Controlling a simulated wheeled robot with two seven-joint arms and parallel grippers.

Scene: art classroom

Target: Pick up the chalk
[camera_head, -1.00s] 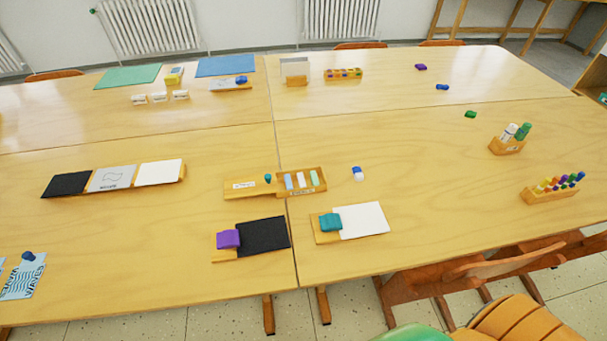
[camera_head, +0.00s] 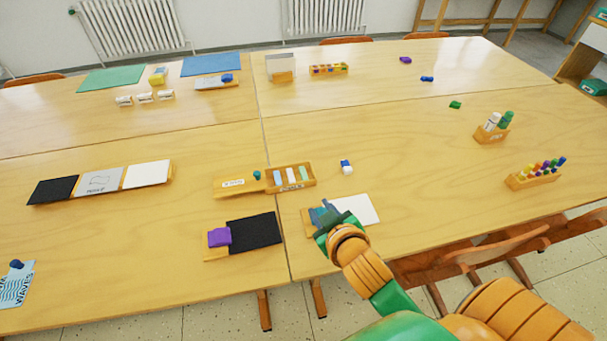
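Short chalk sticks stand out in the wooden tray (camera_head: 311,180) near the middle of the tables: a light blue one (camera_head: 278,177), a white one (camera_head: 291,175) and a pale green one (camera_head: 303,173). My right gripper (camera_head: 325,210) reaches in from the bottom right. It is over the white board with the teal eraser, below and to the right of the chalk tray, and apart from the chalk. It hides most of the teal eraser. Its fingers are too small and blended to tell open from shut. My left gripper is not in view.
A blue and white block (camera_head: 346,167) lies right of the tray. A black board (camera_head: 254,231) with a purple eraser (camera_head: 219,237) lies below it. The table between is clear.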

